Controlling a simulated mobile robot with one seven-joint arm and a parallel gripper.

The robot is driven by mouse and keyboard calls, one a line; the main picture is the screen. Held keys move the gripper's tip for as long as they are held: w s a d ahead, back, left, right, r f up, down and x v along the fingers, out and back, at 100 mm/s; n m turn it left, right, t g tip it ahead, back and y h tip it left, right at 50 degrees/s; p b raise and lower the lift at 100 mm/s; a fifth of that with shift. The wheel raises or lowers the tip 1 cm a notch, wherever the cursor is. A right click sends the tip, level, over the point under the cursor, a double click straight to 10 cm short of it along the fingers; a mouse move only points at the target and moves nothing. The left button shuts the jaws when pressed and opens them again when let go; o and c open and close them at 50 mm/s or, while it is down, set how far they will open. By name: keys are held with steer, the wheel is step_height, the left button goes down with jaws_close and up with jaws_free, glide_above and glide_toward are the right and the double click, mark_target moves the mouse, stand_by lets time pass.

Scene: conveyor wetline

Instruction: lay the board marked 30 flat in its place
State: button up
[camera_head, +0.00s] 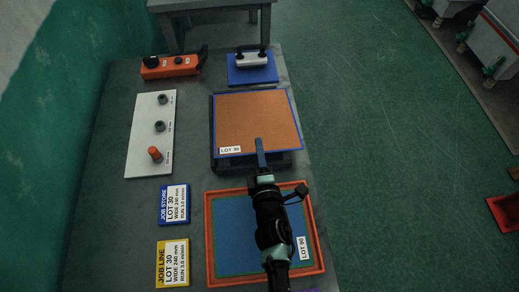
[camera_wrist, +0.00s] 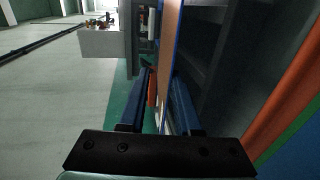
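An orange board with a blue edge (camera_head: 257,118) lies on a dark stand on the table; its small white label seems to read LOT 30. My gripper (camera_head: 260,146) is at the board's near edge, coming from the front. In the wrist view the board's thin orange and blue edge (camera_wrist: 170,38) runs between my two blue fingers (camera_wrist: 160,95). The right finger is close to the board, and a gap shows on the left finger's side, so the fingers look open. An orange-rimmed tray (camera_head: 212,262) in front holds a blue panel (camera_head: 235,225) labelled apparently LOT 90.
Two job cards, blue (camera_head: 174,204) and yellow (camera_head: 172,263), lie on the left. A white panel with knobs (camera_head: 142,150) and an orange control box (camera_head: 170,67) stand behind them. A blue block with a handle (camera_head: 252,68) is at the back. Open floor lies right of the table.

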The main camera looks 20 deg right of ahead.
steer(key=shift+v, duration=2.7)
steer(key=o, duration=0.6)
steer(key=shift+s, duration=0.1)
steer(key=b+v, duration=0.2)
steer(key=v, duration=1)
steer(key=shift+s+r, duration=0.15)
steer(key=shift+s, duration=0.25)
